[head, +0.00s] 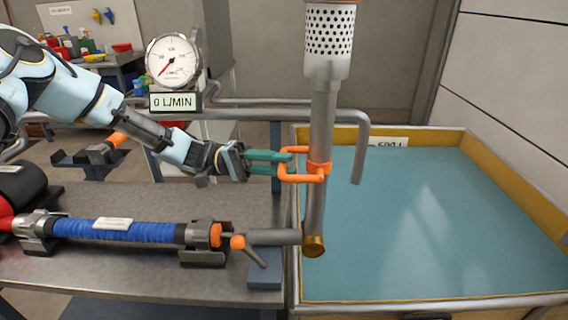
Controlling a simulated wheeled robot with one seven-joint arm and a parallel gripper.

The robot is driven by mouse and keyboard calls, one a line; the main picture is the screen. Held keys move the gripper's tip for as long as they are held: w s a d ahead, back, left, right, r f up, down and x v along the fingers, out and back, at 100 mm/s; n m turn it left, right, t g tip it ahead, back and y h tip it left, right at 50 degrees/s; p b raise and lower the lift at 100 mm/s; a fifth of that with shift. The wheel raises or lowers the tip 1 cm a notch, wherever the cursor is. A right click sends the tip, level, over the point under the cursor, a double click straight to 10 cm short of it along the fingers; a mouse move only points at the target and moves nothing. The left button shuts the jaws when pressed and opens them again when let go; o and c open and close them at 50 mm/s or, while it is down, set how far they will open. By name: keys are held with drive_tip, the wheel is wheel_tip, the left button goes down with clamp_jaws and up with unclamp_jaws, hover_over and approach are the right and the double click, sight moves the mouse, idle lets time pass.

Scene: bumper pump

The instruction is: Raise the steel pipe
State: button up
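The steel pipe (321,118) stands nearly upright, its top leaning slightly right. A white perforated strainer (330,32) is at its upper end, cut off by the frame's top. Its lower end meets a brass elbow joint (314,245). An orange loop handle (303,180) is clamped around the pipe at mid-height and sticks out to the left. My gripper (287,162) reaches in from the left, its teal fingers at the handle's left side. The two fingers overlap the handle, with a narrow gap between them. I cannot tell whether they grip it.
A water-filled tank (558,228) with yellow walls lies right of the pipe. A bent grey outlet pipe (360,150) hangs over it. A gauge (172,60) stands above a sign reading 0 L/MIN (173,101). A blue hose (120,230) and orange-knobbed lever (250,250) are on the bench.

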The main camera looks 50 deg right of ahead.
drive_tip(key=shift+o, duration=1.4)
drive_tip(key=shift+s+r, duration=0.1)
drive_tip(key=b+v, duration=0.3)
drive_tip(key=v, duration=0.7)
drive_tip(key=shift+w, duration=0.4)
